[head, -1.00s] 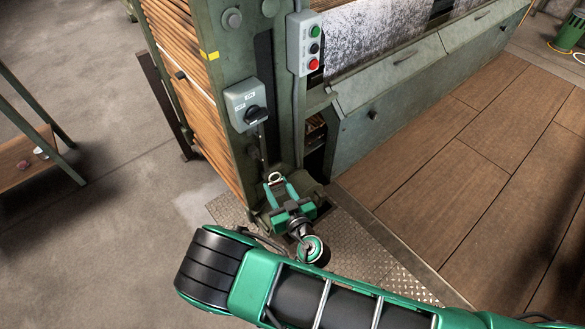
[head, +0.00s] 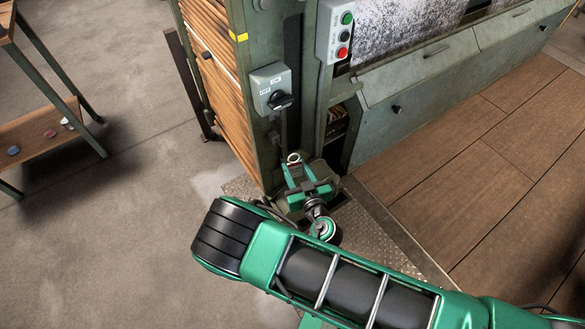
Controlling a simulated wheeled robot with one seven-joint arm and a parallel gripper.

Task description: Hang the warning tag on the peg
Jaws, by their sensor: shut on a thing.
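My gripper (head: 296,172) shows at the lower middle, low in front of the green machine post. Its two green fingers point up the picture, toward the post. They are shut on a small pale ring-shaped piece (head: 293,158) at their tips, which I take for part of the warning tag. The tag's face and any writing are too small to tell. A grey switch box (head: 268,82) with a black rotary handle is on the post, above the gripper in the picture. I cannot make out the peg.
A push-button box (head: 334,30) with green, black and red buttons hangs on the machine. Green panels (head: 420,75) run to the right above a wooden floor (head: 490,150). A side table (head: 35,130) with small objects stands at left. Concrete floor at left is open.

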